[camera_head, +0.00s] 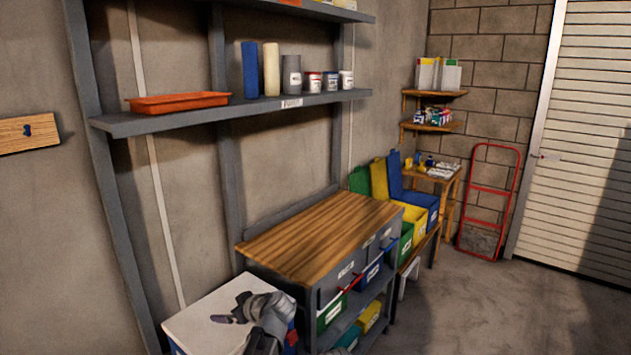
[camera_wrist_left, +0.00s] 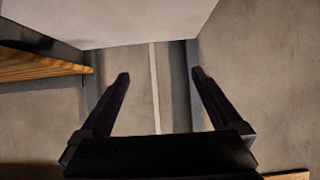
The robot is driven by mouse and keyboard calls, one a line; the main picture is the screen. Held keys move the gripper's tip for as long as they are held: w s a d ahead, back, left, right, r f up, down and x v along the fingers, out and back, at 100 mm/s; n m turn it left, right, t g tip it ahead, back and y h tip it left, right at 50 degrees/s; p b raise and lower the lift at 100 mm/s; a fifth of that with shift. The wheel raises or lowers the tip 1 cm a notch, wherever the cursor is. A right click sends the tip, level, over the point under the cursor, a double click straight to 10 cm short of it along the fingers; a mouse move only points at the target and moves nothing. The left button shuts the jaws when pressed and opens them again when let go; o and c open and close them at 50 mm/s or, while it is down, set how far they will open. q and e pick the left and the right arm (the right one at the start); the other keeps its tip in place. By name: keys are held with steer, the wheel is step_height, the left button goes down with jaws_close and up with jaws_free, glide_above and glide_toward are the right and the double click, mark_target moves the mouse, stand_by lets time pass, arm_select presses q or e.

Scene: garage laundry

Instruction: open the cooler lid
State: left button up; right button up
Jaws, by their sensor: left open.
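The cooler (camera_head: 292,326) stands at the lower left in the head view, its blue body mostly hidden by its lid and my arm. Its white lid (camera_head: 195,308) lies flat on top and looks closed. My left gripper (camera_head: 222,319) shows over the lid, with its dark fingers pointing left. In the left wrist view the left gripper (camera_wrist_left: 160,75) is open with nothing between its fingers. A pale flat surface, likely the lid (camera_wrist_left: 130,22), fills the top of that view, beyond the fingertips. I cannot tell whether they touch it. My right gripper is not in view.
A wood-topped workbench (camera_head: 318,232) stands close to the right of the cooler, with bins below. A grey shelf (camera_head: 235,115) with an orange tray (camera_head: 178,102) hangs above. Farther back are coloured bins (camera_head: 413,218) and a red hand truck (camera_head: 489,200). The floor (camera_head: 520,310) at right is clear.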

arm_select(q)
steer(key=shift+t+y, duration=0.6)
steer(key=shift+y, duration=0.2)
steer(key=shift+s+d+f+b, duration=0.3)
steer(key=shift+f+b, duration=0.35)
steer(key=shift+b, duration=0.35)
steer(key=shift+s+d+f+b, duration=0.15)
steer(key=shift+d+f+b, duration=0.1)
steer(key=shift+f+b, duration=0.6)
steer(key=shift+s+d+f+b, duration=0.3)
steer(key=shift+f+b, duration=0.2)
steer(key=shift+b, duration=0.65)
